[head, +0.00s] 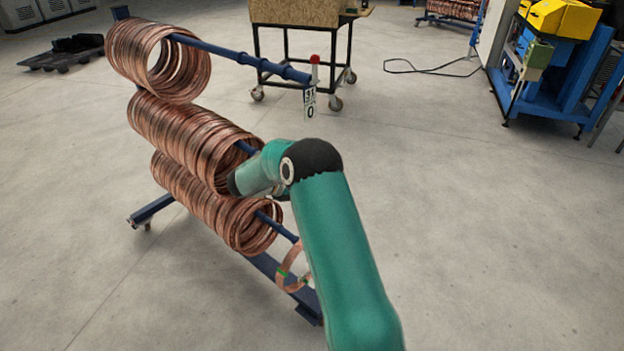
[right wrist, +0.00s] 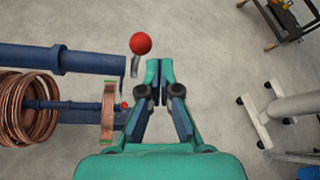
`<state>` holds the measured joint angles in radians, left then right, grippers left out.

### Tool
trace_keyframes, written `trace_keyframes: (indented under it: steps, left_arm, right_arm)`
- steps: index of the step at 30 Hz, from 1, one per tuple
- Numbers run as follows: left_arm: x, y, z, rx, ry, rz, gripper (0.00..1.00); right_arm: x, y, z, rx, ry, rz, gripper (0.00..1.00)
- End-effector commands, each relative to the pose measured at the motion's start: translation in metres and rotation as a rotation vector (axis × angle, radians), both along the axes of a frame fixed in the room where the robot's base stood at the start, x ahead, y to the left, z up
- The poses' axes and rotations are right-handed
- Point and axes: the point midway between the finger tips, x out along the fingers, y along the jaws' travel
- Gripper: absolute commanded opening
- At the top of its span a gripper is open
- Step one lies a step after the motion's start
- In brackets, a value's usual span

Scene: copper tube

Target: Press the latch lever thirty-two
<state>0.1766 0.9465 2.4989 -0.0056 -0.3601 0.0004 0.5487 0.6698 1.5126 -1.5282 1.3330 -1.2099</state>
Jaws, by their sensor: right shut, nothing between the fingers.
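In the right wrist view, a latch lever with a red ball knob (right wrist: 141,43) stands at the end of a blue bar (right wrist: 85,60). No number is readable on it. My right gripper (right wrist: 159,72) is shut and empty, with its fingertips just right of and below the red ball in the picture, apart from it. A second, smaller red knob (right wrist: 125,105) shows farther off at a lower bar's end. In the head view, the top bar's end carries a red-tipped lever (head: 315,60) above a tag (head: 310,102). My right arm hides its gripper and the middle bar's end. My left gripper is out of view.
Copper coils (head: 190,137) hang on the blue rack's bars. A loose copper ring (head: 290,265) with green tape is at the lowest bar's end. A wheeled table (head: 300,30) stands behind, blue machinery (head: 550,85) back right.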

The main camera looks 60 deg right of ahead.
Motion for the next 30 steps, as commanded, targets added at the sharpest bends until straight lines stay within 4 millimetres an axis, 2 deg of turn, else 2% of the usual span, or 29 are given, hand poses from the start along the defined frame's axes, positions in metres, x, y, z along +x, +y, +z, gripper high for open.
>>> trace_keyframes:
  steps: [8, 10, 19, 24, 30]
  left_arm:
    - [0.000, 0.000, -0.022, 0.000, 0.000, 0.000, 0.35]
    - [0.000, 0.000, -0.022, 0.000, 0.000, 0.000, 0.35]
    - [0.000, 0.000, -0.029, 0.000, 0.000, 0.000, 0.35]
    - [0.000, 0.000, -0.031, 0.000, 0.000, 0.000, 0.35]
    - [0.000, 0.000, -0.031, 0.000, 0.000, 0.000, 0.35]
  right_arm:
    - [-0.002, 0.033, -0.027, 0.001, 0.003, 0.008, 0.00]
    - [0.008, 0.044, -0.017, -0.002, -0.004, 0.010, 0.00]
    - [0.039, 0.091, 0.007, 0.000, -0.001, 0.009, 0.00]
    - [0.047, 0.105, 0.014, 0.000, -0.001, 0.006, 0.00]
    - [0.049, 0.108, 0.017, 0.000, 0.001, 0.005, 0.00]
